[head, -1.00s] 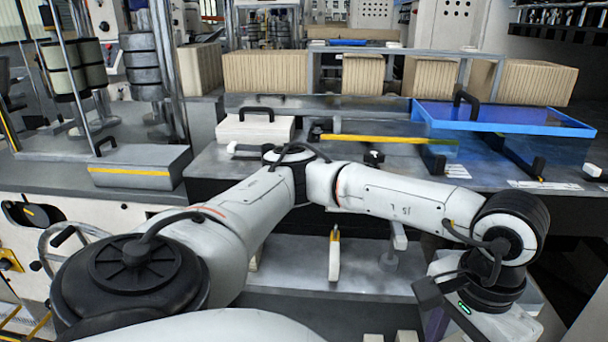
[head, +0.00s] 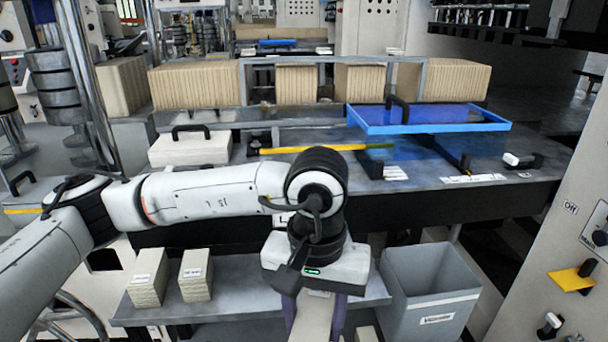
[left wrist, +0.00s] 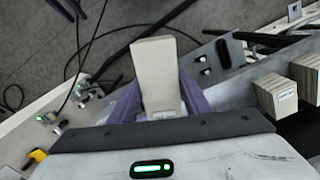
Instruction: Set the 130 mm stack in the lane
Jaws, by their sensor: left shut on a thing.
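My left gripper (head: 314,318) points down at the bottom centre of the head view. Its purple fingers are shut on a pale stack (head: 312,322), cut off by the picture's lower edge. In the left wrist view the held stack (left wrist: 158,72) stands out between the fingers (left wrist: 160,100), and a small label shows at its near end. Kraft stacks (head: 296,85) stand in a row between grey metal guides (head: 243,84) on the machine's back deck. I cannot tell which place there is the lane. My right gripper is not in view.
Two small labelled stacks (head: 148,277) (head: 196,274) stand on the low shelf (head: 240,285), left of my gripper. A grey bin (head: 428,287) stands right of it. A blue-rimmed clear cover (head: 430,128) and a white block with a black handle (head: 190,149) occupy the deck.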

